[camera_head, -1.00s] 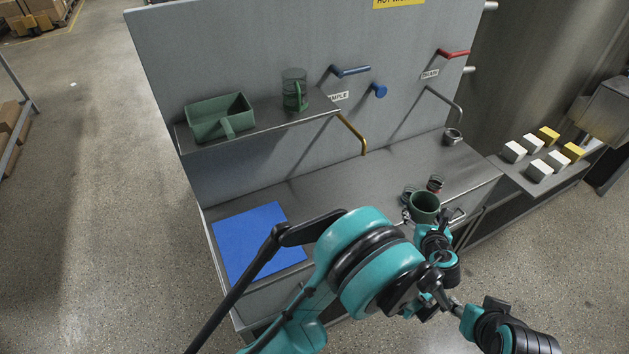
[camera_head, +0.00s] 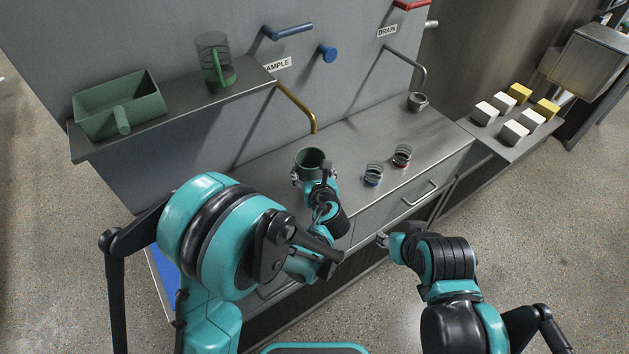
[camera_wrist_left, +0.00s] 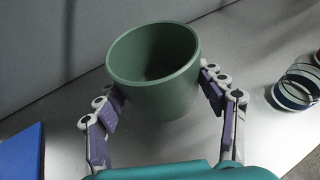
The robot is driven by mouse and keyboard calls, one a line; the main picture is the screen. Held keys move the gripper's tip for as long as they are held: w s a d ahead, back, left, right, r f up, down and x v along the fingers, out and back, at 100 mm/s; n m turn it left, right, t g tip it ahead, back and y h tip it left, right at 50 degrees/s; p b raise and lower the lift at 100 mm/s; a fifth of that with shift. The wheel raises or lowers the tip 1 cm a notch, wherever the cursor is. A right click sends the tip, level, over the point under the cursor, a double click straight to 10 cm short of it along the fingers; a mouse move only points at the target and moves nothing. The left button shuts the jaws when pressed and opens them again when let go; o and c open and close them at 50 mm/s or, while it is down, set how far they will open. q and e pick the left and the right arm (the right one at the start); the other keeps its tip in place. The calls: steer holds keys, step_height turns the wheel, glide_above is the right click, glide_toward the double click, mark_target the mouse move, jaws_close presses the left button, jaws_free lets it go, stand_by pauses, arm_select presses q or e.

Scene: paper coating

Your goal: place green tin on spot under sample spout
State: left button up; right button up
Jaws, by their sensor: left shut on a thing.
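The green tin (camera_head: 310,158) is upright with its open top facing up. My left gripper (camera_head: 312,174) is shut on it; in the left wrist view the fingers press on both sides of the tin (camera_wrist_left: 153,85). The tin is at the counter, just in front of and slightly left of the brass sample spout (camera_head: 314,122), whose end points down. I cannot tell whether the tin's base touches the counter. No marked spot shows under the spout. My right gripper (camera_head: 384,240) is low in front of the counter, small and partly turned away, so its opening is unclear.
Two small glass jars, one blue-based (camera_head: 373,175) and one red-based (camera_head: 402,156), stand right of the tin. A metal cup (camera_head: 418,101) sits under the drain pipe (camera_head: 422,72). A blue mat (camera_wrist_left: 22,153) lies left.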

mark_target(313, 163)
arm_select(q)
steer(key=w+f, duration=0.1)
steer(key=w+d, duration=0.1)
steer(key=shift+w+f+b, duration=0.35)
steer(key=shift+w+f, duration=0.05)
step_height(313, 163, down, 4)
steer(key=shift+f+b, duration=0.1)
steer(key=shift+b, duration=1.05)
steer(key=shift+r, duration=0.2)
steer(key=shift+f, duration=0.1)
steer(key=o, duration=1.2)
steer(key=shift+f, duration=0.1)
